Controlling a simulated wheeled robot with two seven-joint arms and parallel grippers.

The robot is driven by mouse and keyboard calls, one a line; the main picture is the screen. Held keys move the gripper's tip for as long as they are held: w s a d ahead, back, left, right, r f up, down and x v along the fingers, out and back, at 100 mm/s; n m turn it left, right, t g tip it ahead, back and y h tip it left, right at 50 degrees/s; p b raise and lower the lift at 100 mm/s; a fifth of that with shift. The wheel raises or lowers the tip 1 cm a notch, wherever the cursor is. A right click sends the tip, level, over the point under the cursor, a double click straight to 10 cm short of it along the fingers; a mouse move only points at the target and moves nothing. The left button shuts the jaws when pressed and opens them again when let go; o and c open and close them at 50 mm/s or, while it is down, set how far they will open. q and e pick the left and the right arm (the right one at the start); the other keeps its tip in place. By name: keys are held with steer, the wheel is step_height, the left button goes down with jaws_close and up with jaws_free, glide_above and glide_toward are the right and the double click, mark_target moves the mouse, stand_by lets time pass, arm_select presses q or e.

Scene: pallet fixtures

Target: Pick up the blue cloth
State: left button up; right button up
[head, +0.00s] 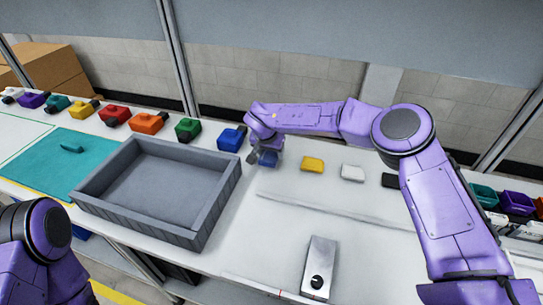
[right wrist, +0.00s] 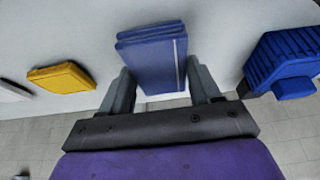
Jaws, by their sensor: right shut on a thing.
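The blue cloth (right wrist: 152,60) is a folded stack with a pale stripe along one side. In the right wrist view it sits between the two fingers of my right gripper (right wrist: 160,92), which is shut on it. In the head view the cloth (head: 268,159) shows just below my right gripper (head: 262,153), partly hidden by it. I cannot tell whether the cloth touches the table. My left arm shows at the lower left of the head view, but its gripper is out of view.
A yellow cloth (head: 312,164) and a white cloth (head: 352,173) lie to the right. A blue bin (head: 232,138) stands close on the left, beside a large grey tray (head: 225,195). A grey metal device (head: 319,270) lies near the front edge. The white table (head: 270,225) between is clear.

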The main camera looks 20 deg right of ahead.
steer(key=s+d+r+b, duration=0.1)
steer(key=s+d+r, duration=0.1)
steer(key=s+r, duration=0.4)
steer(key=s+d+r+b, duration=0.2)
steer(key=s+r, duration=0.3)
steer(key=s, duration=0.2)
steer(key=shift+s+d+r, duration=0.2)
steer(key=shift+d+r, duration=0.1)
steer(key=shift+r, duration=0.05)
